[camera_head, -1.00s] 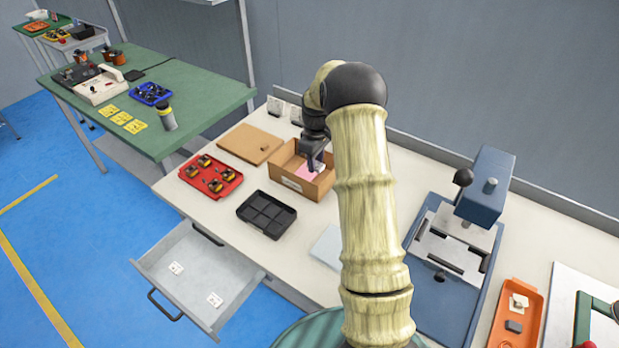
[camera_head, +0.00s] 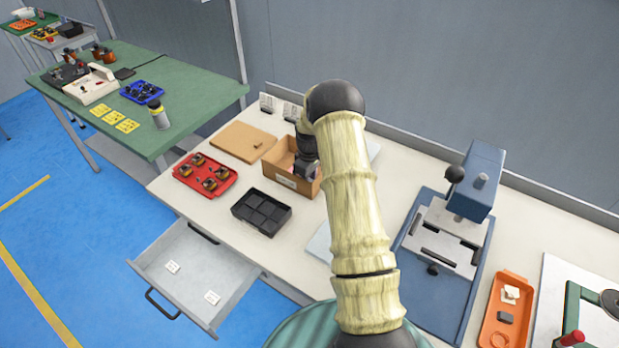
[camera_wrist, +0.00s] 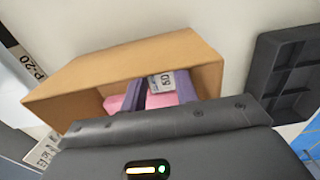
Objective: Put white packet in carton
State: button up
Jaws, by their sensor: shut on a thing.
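The carton (camera_head: 283,177) is an open brown box on the pale bench. In the wrist view the carton (camera_wrist: 110,72) shows tilted, with a pink item (camera_wrist: 117,104) inside. My gripper (camera_wrist: 160,88) reaches into the carton opening, its two purple-grey fingers shut on a small white packet (camera_wrist: 161,82) with printed dark characters. The packet is between the fingers, within the carton opening; whether it touches the carton floor cannot be told. In the head view my gripper (camera_head: 305,168) is down at the carton and hides its inside and the packet.
A black divided tray (camera_head: 262,212) and a red tray (camera_head: 205,175) with several parts stand left of the carton. A brown board (camera_head: 241,142) lies behind. An open drawer (camera_head: 195,275) holds two white cards. A blue press (camera_head: 440,250) stands to the right.

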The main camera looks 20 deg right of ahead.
jog(key=shift+f, duration=0.15)
jog(key=o, duration=0.7)
jog(key=shift+r+b, duration=1)
jog(key=shift+r, duration=5.15)
